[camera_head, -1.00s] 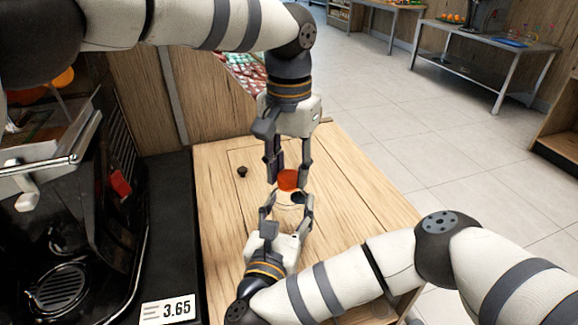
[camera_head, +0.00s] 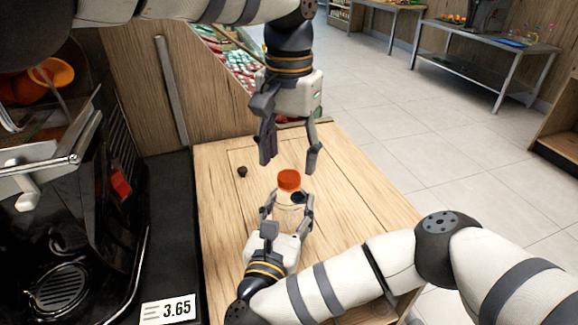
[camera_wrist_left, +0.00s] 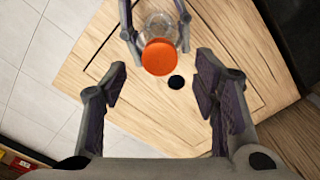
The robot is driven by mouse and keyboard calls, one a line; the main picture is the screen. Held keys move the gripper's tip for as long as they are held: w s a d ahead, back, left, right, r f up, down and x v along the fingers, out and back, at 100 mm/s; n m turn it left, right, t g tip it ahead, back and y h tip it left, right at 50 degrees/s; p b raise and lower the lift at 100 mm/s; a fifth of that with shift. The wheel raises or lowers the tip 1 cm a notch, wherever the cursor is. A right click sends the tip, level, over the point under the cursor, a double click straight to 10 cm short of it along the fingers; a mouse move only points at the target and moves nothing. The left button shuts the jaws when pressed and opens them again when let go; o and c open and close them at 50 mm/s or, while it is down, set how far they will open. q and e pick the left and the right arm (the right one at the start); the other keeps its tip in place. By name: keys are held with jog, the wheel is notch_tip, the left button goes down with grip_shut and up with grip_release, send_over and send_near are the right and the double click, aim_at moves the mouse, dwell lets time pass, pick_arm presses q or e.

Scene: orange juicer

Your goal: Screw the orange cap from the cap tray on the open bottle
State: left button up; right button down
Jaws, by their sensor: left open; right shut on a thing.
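The orange cap (camera_head: 289,180) sits on the mouth of the clear bottle (camera_head: 290,213), which stands upright on the wooden table. In the left wrist view the cap (camera_wrist_left: 160,57) covers the bottle's top, with the clear bottle body (camera_wrist_left: 160,26) behind it. My right gripper (camera_head: 287,203) is shut around the bottle's body. My left gripper (camera_head: 290,165) is open and empty, above and apart from the cap; its spread fingers also show in the left wrist view (camera_wrist_left: 162,85). I cannot tell how tight the cap is. No cap tray is recognisable.
The black juicer machine (camera_head: 70,220) stands at the left, with a price tag (camera_head: 168,309) in front. The table's right side is clear.

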pick_arm(q)
notch_tip(320, 180, up, 9)
jog(key=shift+f, duration=0.15)
pick_arm(e)
jog(key=c, duration=0.6)
grip_release()
jog(key=shift+s+a+f, duration=0.15)
jog(key=shift+s, duration=0.05)
jog(key=v, duration=1.1)
jog(key=shift+s, duration=0.3)
